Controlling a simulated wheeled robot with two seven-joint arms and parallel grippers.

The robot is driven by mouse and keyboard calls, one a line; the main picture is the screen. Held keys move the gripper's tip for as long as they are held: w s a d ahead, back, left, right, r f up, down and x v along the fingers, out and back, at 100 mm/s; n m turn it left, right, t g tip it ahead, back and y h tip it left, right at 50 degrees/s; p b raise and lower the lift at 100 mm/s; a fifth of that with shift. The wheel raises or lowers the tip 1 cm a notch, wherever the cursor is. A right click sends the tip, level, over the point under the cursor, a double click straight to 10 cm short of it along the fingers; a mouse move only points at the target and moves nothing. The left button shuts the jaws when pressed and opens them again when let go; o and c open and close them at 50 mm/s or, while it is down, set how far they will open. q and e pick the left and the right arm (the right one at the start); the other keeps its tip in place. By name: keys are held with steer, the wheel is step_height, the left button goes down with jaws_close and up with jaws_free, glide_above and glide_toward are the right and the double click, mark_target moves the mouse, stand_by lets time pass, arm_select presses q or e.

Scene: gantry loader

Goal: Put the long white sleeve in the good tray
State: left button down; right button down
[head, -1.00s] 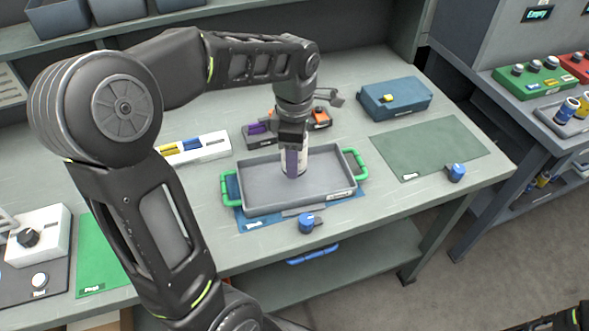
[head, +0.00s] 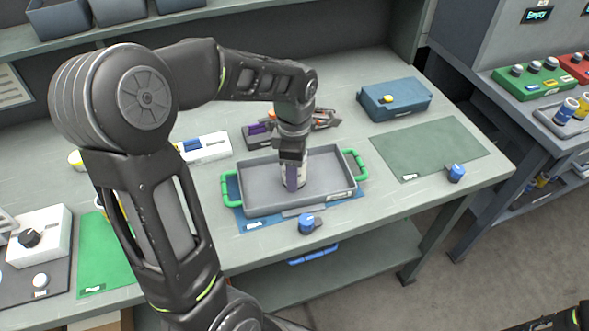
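The long white sleeve (head: 301,174) is upright at my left gripper (head: 292,180), partly hidden behind a finger. The gripper points down, with its fingers closed around the sleeve. The sleeve's lower end is inside the grey tray (head: 256,198) with green handles, near its middle. I cannot tell whether it touches the tray floor. The tray lies on a blue mat (head: 254,223) on the bench.
A blue knob (head: 306,223) stands in front of the tray. A white rack (head: 212,148) and a dark holder with purple parts (head: 254,139) are behind it.

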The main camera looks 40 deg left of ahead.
arm_select(q)
steer(key=shift+f, duration=0.1)
steer(key=c, duration=0.6)
jaws_free()
step_height(320, 180, up, 12)
steer(key=shift+r, duration=0.15)
stand_by(0.4)
